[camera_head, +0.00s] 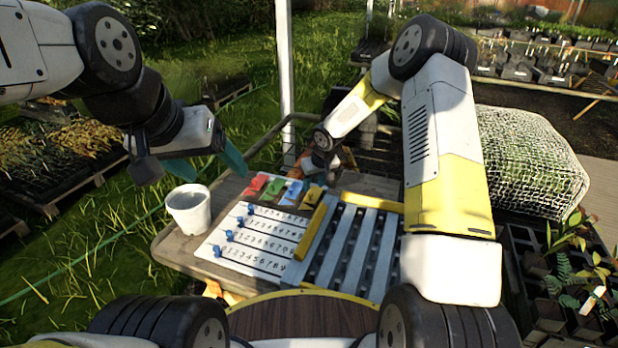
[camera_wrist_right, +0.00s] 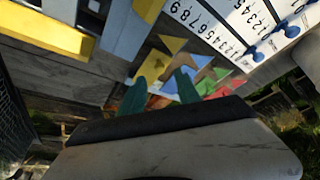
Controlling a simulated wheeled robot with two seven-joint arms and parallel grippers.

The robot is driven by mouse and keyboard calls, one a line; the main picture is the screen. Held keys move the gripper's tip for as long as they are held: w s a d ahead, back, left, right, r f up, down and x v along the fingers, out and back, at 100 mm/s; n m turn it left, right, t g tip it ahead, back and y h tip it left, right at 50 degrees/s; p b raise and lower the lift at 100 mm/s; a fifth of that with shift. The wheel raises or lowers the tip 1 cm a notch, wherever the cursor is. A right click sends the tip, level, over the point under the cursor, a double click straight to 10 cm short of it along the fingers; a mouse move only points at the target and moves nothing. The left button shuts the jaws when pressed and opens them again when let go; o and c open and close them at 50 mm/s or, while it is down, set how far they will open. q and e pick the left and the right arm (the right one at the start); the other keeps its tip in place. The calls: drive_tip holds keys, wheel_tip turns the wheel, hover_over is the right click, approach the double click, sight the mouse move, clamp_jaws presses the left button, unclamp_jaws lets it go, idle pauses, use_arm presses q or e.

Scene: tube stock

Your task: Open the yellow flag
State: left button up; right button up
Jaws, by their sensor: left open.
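The yellow flag (camera_head: 313,194) is the rightmost of a row of coloured flags at the board's back edge in the head view. A yellow patch that looks like it shows in the right wrist view (camera_wrist_right: 172,44), beyond my fingertips. I cannot tell whether the flag is folded. My right gripper (camera_wrist_right: 160,78) is open, its two teal fingers apart over the flags with nothing seen between them; contact is unclear. In the head view its fingers are hard to make out. My left gripper (camera_head: 207,160) is open and empty, above the white pot, left of the flags.
Red (camera_head: 257,185), green (camera_head: 274,187) and blue (camera_head: 293,192) flags sit left of the yellow one. The number board (camera_head: 262,240) has blue sliding knobs. A slatted rack (camera_head: 350,245) with a yellow rail lies right. A white pot (camera_head: 190,210) stands left.

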sight(311, 193)
drive_tip(key=shift+x, duration=2.35)
drive_tip(key=shift+c, duration=0.5)
clamp_jaws()
